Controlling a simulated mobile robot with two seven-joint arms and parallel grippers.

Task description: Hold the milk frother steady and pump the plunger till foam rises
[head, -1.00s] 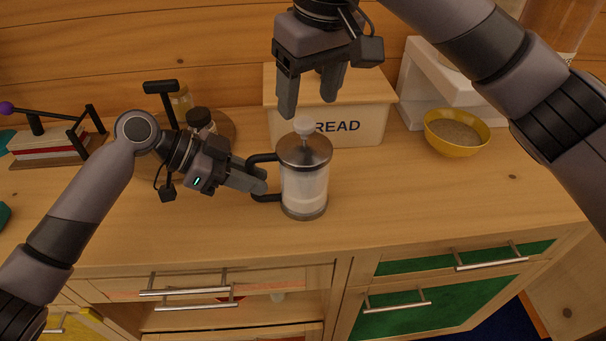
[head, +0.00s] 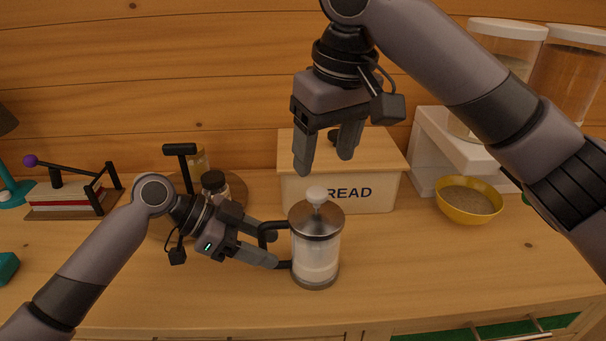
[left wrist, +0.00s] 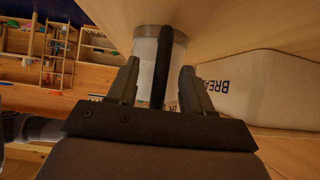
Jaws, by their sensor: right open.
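The milk frother (head: 316,258) is a clear glass cylinder with white milk low inside, a metal lid, a pale plunger knob (head: 317,194) and a black side handle. It stands upright on the wooden counter. The knob is up, a little above the lid. My left gripper (head: 276,243) is at the handle from the left. In the left wrist view the dark handle (left wrist: 161,68) lies between its spread fingers, with gaps on both sides. My right gripper (head: 326,164) is open and empty, pointing down above and slightly behind the knob, apart from it.
A bread box (head: 345,195) stands just behind the frother. A yellow bowl (head: 468,203) is to the right. A dark-lidded jar (head: 214,184) is behind my left gripper, and a lever device (head: 75,195) is at far left. The counter in front is clear.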

